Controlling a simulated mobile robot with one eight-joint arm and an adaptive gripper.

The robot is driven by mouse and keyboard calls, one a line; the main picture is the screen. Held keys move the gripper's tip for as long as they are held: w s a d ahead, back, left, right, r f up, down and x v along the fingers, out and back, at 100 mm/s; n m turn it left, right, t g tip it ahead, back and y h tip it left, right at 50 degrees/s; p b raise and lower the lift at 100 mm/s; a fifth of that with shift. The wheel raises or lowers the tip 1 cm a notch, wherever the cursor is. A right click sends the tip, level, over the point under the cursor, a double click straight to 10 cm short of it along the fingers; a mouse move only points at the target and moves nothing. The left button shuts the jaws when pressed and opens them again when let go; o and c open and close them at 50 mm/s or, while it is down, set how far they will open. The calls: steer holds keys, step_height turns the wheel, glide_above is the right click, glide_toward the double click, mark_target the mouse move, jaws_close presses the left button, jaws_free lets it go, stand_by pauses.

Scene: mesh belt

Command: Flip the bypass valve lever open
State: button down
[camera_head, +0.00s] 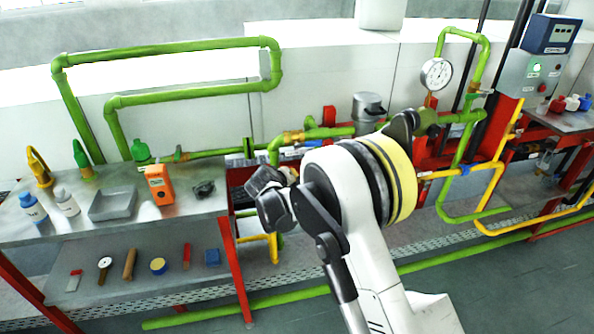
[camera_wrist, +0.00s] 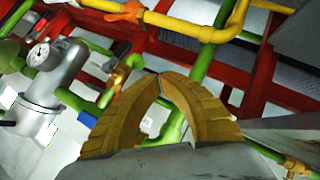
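My gripper (camera_wrist: 160,76) shows in the wrist view as two curved tan fingers whose tips meet, with nothing seen between the tips. A green pipe shows through the gap behind them. I cannot tell which handle is the bypass valve lever. A blue handle (camera_wrist: 87,120) lies left of the fingers, near a brass valve fitting (camera_wrist: 121,70). An orange handle (camera_wrist: 130,12) sits on the yellow pipe at the top. Both are apart from the fingers in the picture. In the head view my arm covers part of the pipework, and I cannot make out the fingertips.
In the head view, a pressure gauge (camera_head: 436,74) stands on green pipes, with a grey control box (camera_head: 531,75) to its right. Yellow pipe (camera_head: 489,192) runs low at the right. A metal workbench (camera_head: 100,226) with bottles and an orange meter (camera_head: 159,185) fills the left.

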steer(key=shift+s+a+r, duration=0.1)
steer(key=shift+s+a, duration=0.35)
steer(key=shift+s, duration=0.25)
steer(key=shift+s+a, duration=0.45)
steer(key=shift+s, duration=0.2)
